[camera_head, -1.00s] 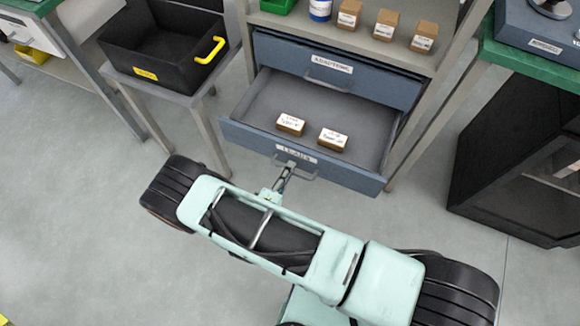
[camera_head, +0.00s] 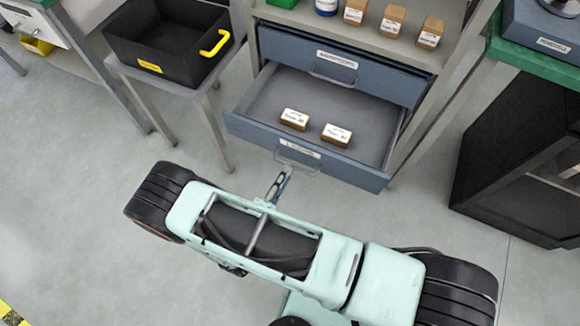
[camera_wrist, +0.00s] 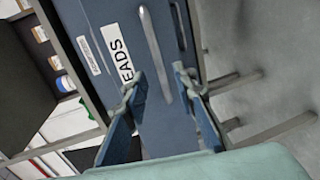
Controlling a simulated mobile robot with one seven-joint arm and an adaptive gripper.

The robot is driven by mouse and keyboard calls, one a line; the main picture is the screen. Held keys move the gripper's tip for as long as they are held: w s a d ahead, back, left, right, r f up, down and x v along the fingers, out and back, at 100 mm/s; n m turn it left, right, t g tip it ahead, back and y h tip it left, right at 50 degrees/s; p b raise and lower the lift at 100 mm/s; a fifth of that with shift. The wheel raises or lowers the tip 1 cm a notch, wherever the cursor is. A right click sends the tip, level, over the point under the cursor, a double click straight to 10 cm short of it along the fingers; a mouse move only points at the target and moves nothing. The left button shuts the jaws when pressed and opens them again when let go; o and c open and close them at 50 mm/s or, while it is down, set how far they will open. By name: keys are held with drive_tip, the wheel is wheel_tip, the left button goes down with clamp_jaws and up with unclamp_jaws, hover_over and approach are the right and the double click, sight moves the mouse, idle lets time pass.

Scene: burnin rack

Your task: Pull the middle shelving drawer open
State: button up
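The drawer labelled LEADS (camera_head: 265,130) stands pulled well out of the shelving unit, below a shut drawer (camera_head: 285,50). Its front also shows in the wrist view (camera_wrist: 110,20), with its bar handle (camera_wrist: 153,50). Two small brown labelled boxes (camera_head: 294,124) (camera_head: 336,140) lie inside. My gripper (camera_head: 280,177) is just in front of the handle (camera_head: 297,165) in the head view. In the wrist view my gripper (camera_wrist: 160,82) has its two fingers apart. The handle lies between and beyond the fingertips, and the fingers do not grip it.
A black bin with a yellow handle (camera_head: 155,72) stands on a side table at left. Several brown boxes (camera_head: 392,20) stand on the shelf above. A dark cabinet (camera_head: 515,150) is at right. Grey floor (camera_head: 80,235) is clear at left.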

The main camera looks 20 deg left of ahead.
drive_tip(key=v, duration=0.6)
drive_tip(key=shift+s, duration=0.25)
drive_tip(key=shift+r, duration=0.1)
